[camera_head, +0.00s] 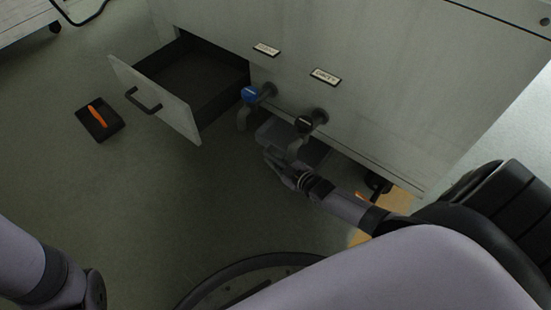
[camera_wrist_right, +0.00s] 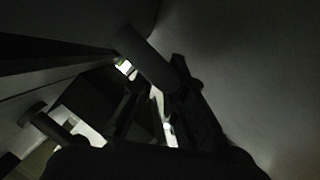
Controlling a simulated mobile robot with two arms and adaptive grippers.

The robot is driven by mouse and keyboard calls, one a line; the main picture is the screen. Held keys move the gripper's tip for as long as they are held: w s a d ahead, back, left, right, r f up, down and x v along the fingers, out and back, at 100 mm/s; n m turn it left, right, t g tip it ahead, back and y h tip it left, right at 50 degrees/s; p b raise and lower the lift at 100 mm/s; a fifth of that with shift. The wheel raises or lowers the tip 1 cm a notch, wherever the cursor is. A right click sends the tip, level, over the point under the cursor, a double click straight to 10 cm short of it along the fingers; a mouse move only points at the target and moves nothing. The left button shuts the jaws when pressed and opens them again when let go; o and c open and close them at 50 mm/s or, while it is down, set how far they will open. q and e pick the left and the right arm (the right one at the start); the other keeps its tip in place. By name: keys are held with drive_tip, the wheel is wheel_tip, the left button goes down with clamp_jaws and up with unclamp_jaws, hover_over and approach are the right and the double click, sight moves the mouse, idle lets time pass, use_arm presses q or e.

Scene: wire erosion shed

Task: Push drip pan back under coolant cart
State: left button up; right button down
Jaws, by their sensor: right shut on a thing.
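The coolant cart (camera_head: 390,90) is a large pale cabinet with a blue-handled tap (camera_head: 258,93) and a black-handled tap (camera_head: 312,121) on its front. The grey drip pan (camera_head: 314,152) sits low under the taps, its front part sticking out from below the cart. The black-handled tap and my gripper cover part of it. My right gripper (camera_head: 274,163) is at the pan's front edge, shut on it. The right wrist view is very dark, and the pan cannot be made out there. My left arm shows at the lower left, its gripper out of view.
An open drawer (camera_head: 158,105) juts from the cart left of the taps. A small black tray (camera_head: 112,127) with an orange item (camera_head: 97,116) lies on the floor farther left. A black caster (camera_head: 378,185) stands under the cart, right of the pan.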

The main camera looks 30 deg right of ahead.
drive_tip(key=c, duration=1.5)
unclamp_jaws()
drive_tip(key=shift+c, duration=0.2)
drive_tip(key=shift+v, duration=3.8)
drive_tip(key=shift+f, duration=0.1)
